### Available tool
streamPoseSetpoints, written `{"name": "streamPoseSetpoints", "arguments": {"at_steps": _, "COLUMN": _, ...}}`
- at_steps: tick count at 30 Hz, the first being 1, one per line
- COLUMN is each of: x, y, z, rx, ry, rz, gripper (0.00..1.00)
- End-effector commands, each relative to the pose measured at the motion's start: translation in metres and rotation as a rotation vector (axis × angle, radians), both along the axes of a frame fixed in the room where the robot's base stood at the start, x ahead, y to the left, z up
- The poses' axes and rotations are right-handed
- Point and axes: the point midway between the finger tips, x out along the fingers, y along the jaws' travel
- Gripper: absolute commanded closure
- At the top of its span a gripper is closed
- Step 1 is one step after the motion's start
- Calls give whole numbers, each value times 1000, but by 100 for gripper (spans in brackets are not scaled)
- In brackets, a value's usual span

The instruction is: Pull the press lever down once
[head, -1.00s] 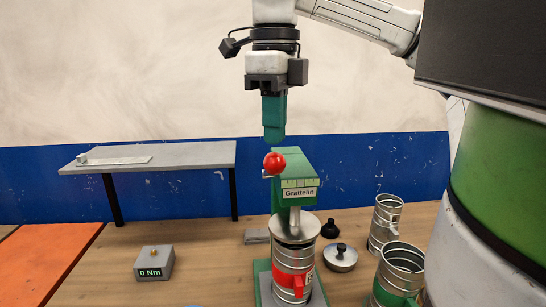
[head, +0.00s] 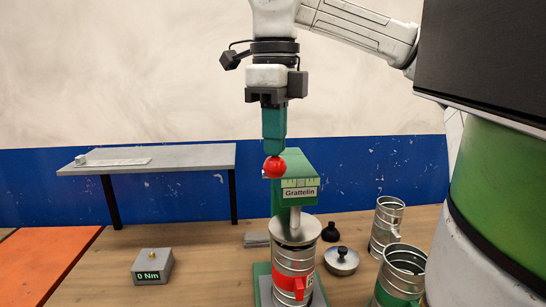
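The green press (head: 298,164), labelled "Grattelin", stands on the wooden table. The red ball knob of its press lever (head: 275,168) sticks out at the press head's left side. My gripper (head: 274,150) points straight down, its green fingers right above the red knob, with the tips at or very near its top. Whether they touch it I cannot tell. From this side the fingers look like one block, so their opening is hidden. Under the press plate stands a metal duct piece (head: 293,262) with a red band.
A torque box (head: 153,266) reading 0 Nm stands at left. A grey shelf (head: 190,156) is behind it. At right are metal duct pieces (head: 386,224) (head: 401,275), a lidded disc (head: 341,260) and a black knob piece (head: 330,232).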

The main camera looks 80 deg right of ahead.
Motion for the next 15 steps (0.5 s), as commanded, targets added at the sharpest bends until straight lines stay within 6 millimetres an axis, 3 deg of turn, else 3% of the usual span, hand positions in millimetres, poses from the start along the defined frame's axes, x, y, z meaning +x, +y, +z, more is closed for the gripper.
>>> {"name": "streamPoseSetpoints", "arguments": {"at_steps": 15, "x": 0, "y": -1, "z": -9, "rx": -2, "ry": -1, "rz": -2, "gripper": 100}}
